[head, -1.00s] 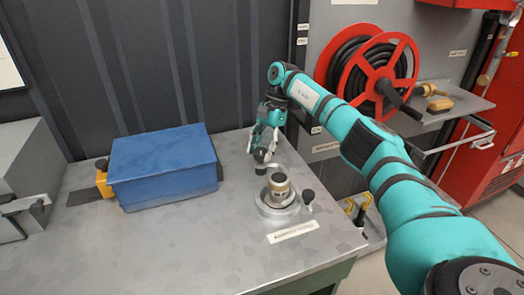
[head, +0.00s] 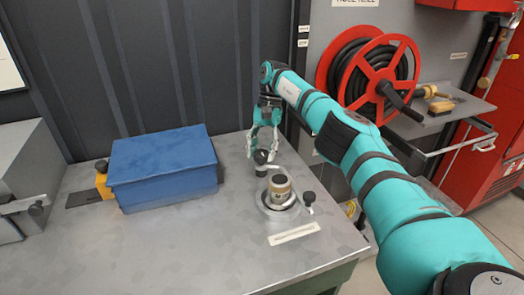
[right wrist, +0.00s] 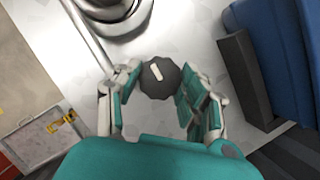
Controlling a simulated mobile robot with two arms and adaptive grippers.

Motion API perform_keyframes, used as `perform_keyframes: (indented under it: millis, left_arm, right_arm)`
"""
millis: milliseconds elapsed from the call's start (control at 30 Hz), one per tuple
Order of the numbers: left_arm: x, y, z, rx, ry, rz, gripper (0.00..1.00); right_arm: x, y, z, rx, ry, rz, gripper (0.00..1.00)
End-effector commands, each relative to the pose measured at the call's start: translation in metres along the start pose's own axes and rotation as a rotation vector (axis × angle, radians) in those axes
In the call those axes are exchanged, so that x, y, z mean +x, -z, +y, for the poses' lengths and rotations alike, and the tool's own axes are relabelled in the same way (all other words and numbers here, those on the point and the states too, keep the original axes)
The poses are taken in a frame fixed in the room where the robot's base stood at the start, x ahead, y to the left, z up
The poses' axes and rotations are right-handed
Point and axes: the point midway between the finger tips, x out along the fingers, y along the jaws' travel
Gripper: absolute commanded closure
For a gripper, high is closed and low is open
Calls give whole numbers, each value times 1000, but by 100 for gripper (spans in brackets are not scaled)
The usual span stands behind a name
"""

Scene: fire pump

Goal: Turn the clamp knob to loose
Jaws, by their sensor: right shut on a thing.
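The black clamp knob (head: 261,157) stands on the grey workbench, behind and left of a round metal base with a brass-coloured fitting (head: 280,187). My right gripper (head: 262,149) reaches down over the knob with its fingers on both sides, shut on it. In the right wrist view, the dark round knob (right wrist: 160,78) with a white mark on top sits between the fingertips (right wrist: 156,82). Its lower part is partly hidden. A second black knob (head: 309,197) stands at the base's right side. My left gripper is out of view.
A blue box (head: 163,168) sits left of my right gripper on the workbench (head: 190,245). A grey cabinet (head: 25,165) stands at far left. A red hose reel (head: 368,75) hangs behind my right arm.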

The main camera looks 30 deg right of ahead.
Motion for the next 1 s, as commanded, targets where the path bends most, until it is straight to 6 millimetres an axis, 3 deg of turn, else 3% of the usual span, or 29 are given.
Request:
perform_keyframes:
  millis: [133, 167, 333, 667, 1000]
  left_arm:
    - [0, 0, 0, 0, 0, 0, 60]
    - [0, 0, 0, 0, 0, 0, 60]
    - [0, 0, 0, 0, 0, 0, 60]
    - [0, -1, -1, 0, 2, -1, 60]
    - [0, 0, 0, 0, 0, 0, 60]
  right_arm:
    - [-3, 0, -1, -1, 5, 4, 90]
    - [-3, 0, -1, -1, 5, 4, 56]
    - [-2, 0, 0, 0, 4, 3, 34]
    - [-4, -2, 0, 0, 2, 1, 34]
    - [-61, -24, -2, -1, 5, 4, 34]
